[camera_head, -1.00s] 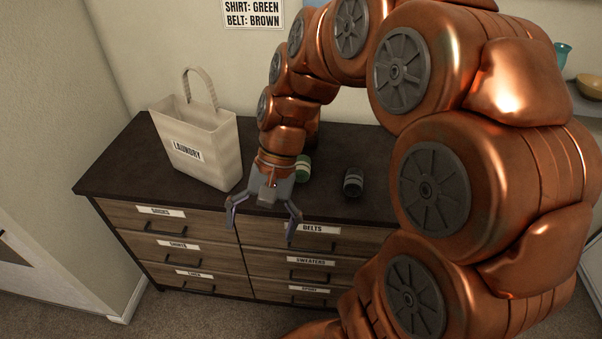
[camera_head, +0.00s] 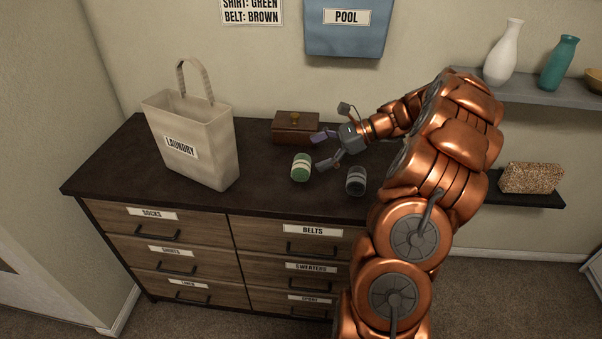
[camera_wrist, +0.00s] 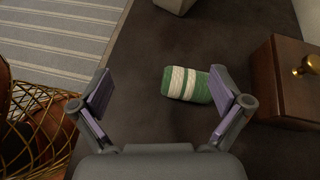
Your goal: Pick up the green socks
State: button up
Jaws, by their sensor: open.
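The green socks (camera_head: 301,167), a rolled bundle with pale stripes, lie on the dark dresser top (camera_head: 262,190). My gripper (camera_head: 322,150) is open and empty, to the right of the socks in the head view and pointing left toward them. In the wrist view the green socks (camera_wrist: 187,84) lie ahead of my gripper (camera_wrist: 165,98), between the lines of the two fingers and closer to the right finger. The fingers do not appear to hold them. A dark grey rolled bundle (camera_head: 356,181) lies to the right of the green socks.
A wooden box with a brass knob (camera_head: 296,128) stands behind the socks, close to my right finger in the wrist view (camera_wrist: 285,85). A laundry bag (camera_head: 195,140) stands at left. A wire basket (camera_wrist: 35,135) shows at lower left in the wrist view.

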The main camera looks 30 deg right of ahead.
aim_at(306, 162)
jog(key=d+f+m, duration=0.1)
jog(key=d, duration=0.1)
jog(key=d+f+t, duration=0.1)
jog(key=d, duration=0.1)
jog(key=d+f+m+t, duration=0.1)
jog(key=d, duration=0.2)
jog(key=shift+s+f+m+b, duration=0.1)
jog(key=shift+s+m+b, duration=0.15)
jog(key=shift+m+b, duration=0.1)
jog(key=shift+w+d+f, duration=0.1)
jog(key=shift+d+f, duration=0.1)
jog(key=shift+d, duration=0.05)
jog(key=shift+h, duration=0.3)
jog(key=p+x, duration=0.1)
jog(key=x, duration=1)
jog(key=shift+w+a, duration=0.2)
jog(key=shift+a, duration=0.05)
jog(key=c, duration=0.9)
jog(key=shift+r, duration=0.15)
